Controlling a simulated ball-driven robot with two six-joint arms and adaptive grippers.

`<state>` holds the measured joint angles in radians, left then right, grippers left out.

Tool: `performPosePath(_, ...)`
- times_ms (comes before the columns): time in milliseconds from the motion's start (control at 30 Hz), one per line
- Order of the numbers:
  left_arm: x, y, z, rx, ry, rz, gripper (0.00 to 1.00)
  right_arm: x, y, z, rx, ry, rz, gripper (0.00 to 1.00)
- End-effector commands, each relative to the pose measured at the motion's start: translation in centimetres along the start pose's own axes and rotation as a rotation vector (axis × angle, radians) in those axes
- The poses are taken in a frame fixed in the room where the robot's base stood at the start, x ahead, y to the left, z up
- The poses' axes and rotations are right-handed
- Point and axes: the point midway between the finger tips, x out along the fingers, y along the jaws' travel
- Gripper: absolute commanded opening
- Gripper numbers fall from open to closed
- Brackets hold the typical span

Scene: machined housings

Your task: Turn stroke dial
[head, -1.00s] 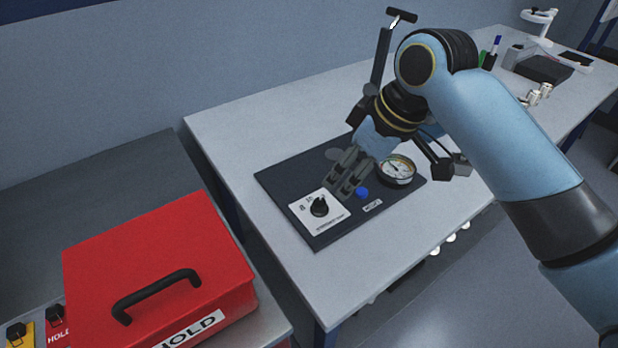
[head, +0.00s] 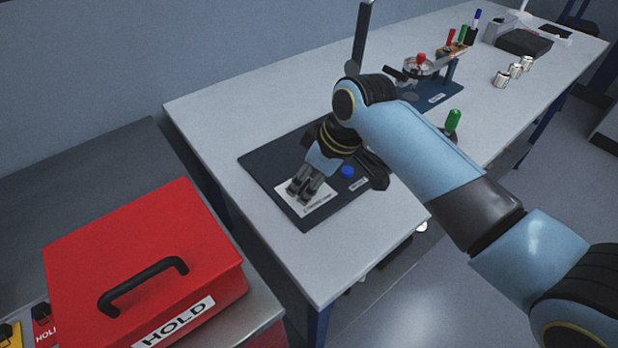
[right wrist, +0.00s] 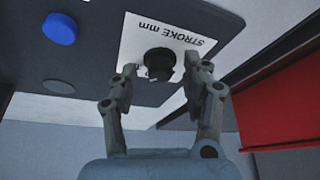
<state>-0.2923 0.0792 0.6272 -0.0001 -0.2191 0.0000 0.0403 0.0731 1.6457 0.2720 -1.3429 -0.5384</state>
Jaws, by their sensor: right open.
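The stroke dial (right wrist: 160,64) is a black knob on a white label plate (right wrist: 187,42) reading "STROKE mm" in the right wrist view. In the head view the plate (head: 313,207) shows on the dark panel (head: 262,165), and my gripper hides the knob. My right gripper (head: 299,196) is over the plate with its fingers pointing down at it. In the right wrist view my right gripper (right wrist: 160,82) is open, one finger on each side of the knob. I cannot tell whether the fingers touch it. My left gripper is not in view.
A blue button (head: 347,172) is beside the plate on the panel. A red box (head: 140,240) with a black handle and "HOLD" label stands at front left. A second fixture (head: 437,92) is farther along the bench. The bench's left side (head: 200,125) is clear.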

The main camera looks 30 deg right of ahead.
Motion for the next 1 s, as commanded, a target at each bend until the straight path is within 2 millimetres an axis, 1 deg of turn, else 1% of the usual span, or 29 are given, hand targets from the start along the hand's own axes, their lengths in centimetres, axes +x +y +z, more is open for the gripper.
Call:
performPosePath(100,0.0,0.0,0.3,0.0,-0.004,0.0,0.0,0.0,0.0,0.0,0.0,0.0,0.0,0.48)
performPosePath(133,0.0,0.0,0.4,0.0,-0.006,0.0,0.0,0.0,0.0,0.0,0.0,0.0,0.0,0.46)
performPosePath(400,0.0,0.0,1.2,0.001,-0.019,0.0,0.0,-0.1,0.0,0.0,0.0,0.0,0.0,0.11)
performPosePath(500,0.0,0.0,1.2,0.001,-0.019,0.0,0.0,0.0,0.0,0.0,0.0,-0.001,0.0,0.0)
performPosePath(767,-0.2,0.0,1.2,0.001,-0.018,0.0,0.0,-0.1,0.0,0.0,-0.016,-0.002,-0.008,0.0)
performPosePath(1000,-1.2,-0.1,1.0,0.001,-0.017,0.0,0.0,-0.2,0.2,0.0,-0.114,-0.002,-0.049,0.0)
